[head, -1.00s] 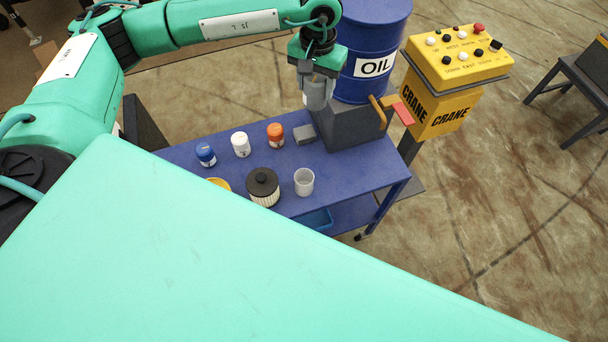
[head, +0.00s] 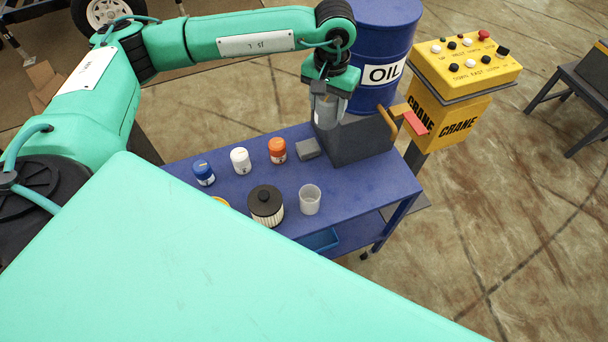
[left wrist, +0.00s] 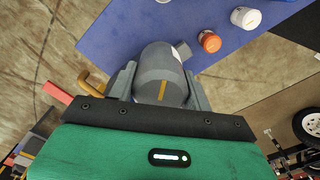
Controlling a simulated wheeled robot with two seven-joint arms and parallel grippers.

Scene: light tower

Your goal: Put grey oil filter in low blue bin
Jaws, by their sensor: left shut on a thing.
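The grey oil filter (head: 327,112) is held in my left gripper (head: 328,100), above the dark grey block at the back of the blue table. In the left wrist view, the grey filter (left wrist: 160,68) sits between the two fingers of the left gripper (left wrist: 161,88), with an orange-yellow mark on its side. The low blue bin (head: 320,239) shows partly on the lower shelf, under the front edge of the table top, which hides the rest of it. My right gripper is not in view.
On the table (head: 355,190) stand a blue-capped jar (head: 204,173), a white jar (head: 240,161), an orange jar (head: 277,151), a black-topped filter (head: 266,206) and a clear cup (head: 310,199). A dark grey block (head: 358,146), oil drum (head: 372,60) and crane panel (head: 460,80) are close by.

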